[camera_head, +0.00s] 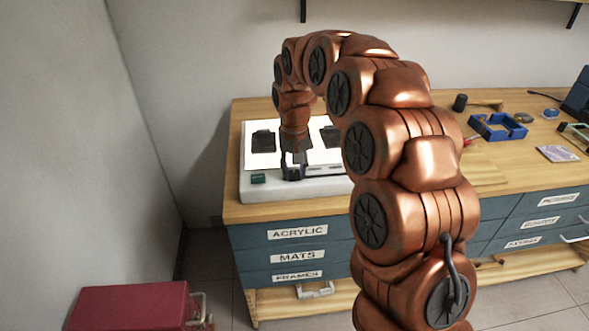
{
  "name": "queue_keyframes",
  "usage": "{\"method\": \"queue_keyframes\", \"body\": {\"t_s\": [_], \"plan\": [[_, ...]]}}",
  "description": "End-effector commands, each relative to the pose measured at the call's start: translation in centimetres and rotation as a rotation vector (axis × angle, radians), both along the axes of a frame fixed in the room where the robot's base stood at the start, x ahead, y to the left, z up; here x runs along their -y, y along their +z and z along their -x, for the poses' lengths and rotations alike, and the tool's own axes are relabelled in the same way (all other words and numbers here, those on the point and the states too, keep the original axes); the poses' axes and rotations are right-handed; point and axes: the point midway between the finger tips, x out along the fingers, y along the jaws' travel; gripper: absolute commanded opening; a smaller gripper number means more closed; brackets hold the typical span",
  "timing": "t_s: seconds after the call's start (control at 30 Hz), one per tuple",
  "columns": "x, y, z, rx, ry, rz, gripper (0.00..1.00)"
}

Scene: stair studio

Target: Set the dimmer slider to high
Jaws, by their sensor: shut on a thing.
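A white light box (250,193) with a glowing top stands on the left end of the wooden workbench. On its front strip a dark slider track (324,170) runs to the right of my gripper. My gripper (292,175) points down at this strip and is shut on the dimmer slider's knob. The knob itself is mostly hidden between the fingers. The knob appears toward the left end of the visible track. My arm covers the right part of the light box, so the track's right end is partly hidden.
A small green switch (258,178) sits left of my gripper on the box. Dark pieces (263,141) lie on the lit top. A red toolbox (130,307) stands at lower left, near the wall.

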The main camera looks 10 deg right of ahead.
Motion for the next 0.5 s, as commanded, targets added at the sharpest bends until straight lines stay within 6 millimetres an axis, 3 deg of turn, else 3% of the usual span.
{"method": "queue_keyframes", "body": {"t_s": [0.3,0.5], "plan": [[0.4,-0.1,0.0,0.0,-0.001,0.0,0.0],[4.4,-0.3,0.3,0.001,-0.006,-0.001,0.0]]}}
